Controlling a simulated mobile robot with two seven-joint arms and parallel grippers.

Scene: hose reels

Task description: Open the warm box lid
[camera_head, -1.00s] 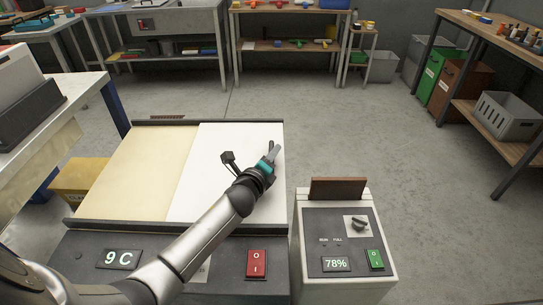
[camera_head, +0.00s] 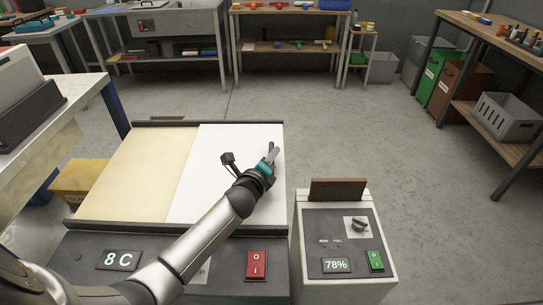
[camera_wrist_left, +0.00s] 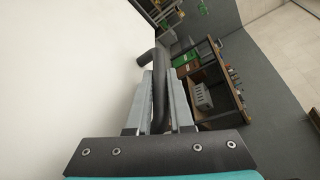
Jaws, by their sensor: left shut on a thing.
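The warm box appears to be the large box (camera_head: 190,269) at front left, with a green 8 C display (camera_head: 118,260) and a red switch (camera_head: 256,264) on its front panel. Its top shows a cream panel (camera_head: 135,170) on the left and a white panel (camera_head: 200,180) on the right, between dark rails. My left gripper (camera_head: 271,155) is at the right part of the white panel. In the left wrist view its fingers (camera_wrist_left: 157,100) are shut on a dark bent handle (camera_wrist_left: 152,62) beside the white surface. My right gripper is not in view.
A smaller machine (camera_head: 345,245) with a 78% display and a brown flap stands just right of the box. A table (camera_head: 60,130) is at the left. Shelves (camera_head: 290,50) line the back, and a workbench (camera_head: 500,45) stands at the right. The middle floor is clear.

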